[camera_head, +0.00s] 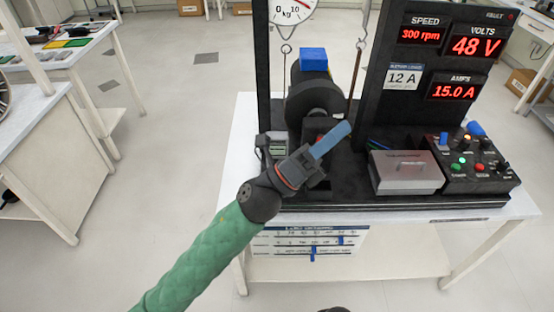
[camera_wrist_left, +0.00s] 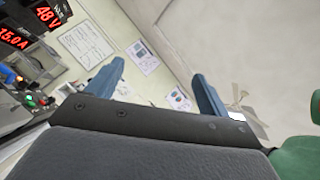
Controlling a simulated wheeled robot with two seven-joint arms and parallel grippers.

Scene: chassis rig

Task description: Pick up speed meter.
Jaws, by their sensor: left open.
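The red SPEED readout (camera_head: 422,35) shows 300 rpm on the black upright panel (camera_head: 385,115) at the right of the rig. I cannot make out a separate loose speed meter. My left gripper (camera_head: 338,137) is in front of the rig's black wheel (camera_head: 316,98), over the bench's front part, left of the silver box. In the left wrist view, its blue fingers stand apart with nothing between them (camera_wrist_left: 160,88). The gripper and wrist hide part of the rig behind them. My right gripper is not in view.
A silver box (camera_head: 408,172) and a control box with knobs and lights (camera_head: 468,165) stand on the right of the white bench (camera_head: 500,208). A dial scale (camera_head: 290,10) and hooks hang above the rig. Other benches (camera_head: 35,115) stand at left. Open floor lies between.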

